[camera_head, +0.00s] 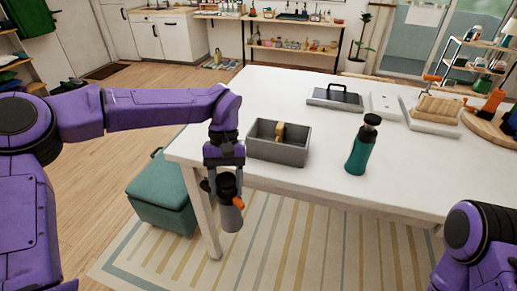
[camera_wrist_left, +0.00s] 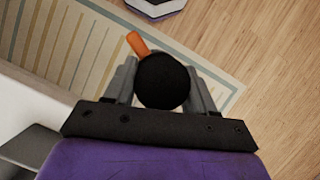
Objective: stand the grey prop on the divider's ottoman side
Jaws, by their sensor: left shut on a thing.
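My left gripper (camera_head: 224,188) is shut on the grey prop (camera_head: 231,219), a bottle-like thing with a black top and an orange piece at its side. It hangs roughly upright in front of the table's near edge, over the rug. In the left wrist view the prop's round black top (camera_wrist_left: 163,82) sits between the two fingers. An open grey box (camera_head: 262,151) stands on the table just right of the gripper, with a tan upright piece (camera_head: 280,132) inside; I cannot tell whether that is the divider. The teal ottoman (camera_head: 163,195) is on the floor, left of the table. My right gripper is out of view.
The white table (camera_head: 400,191) carries a teal bottle (camera_head: 362,146) with a black cap, right of the box. A dark-topped flat item (camera_head: 335,97) and a tan slatted block (camera_head: 438,107) are farther back. The striped rug (camera_head: 290,244) lies below.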

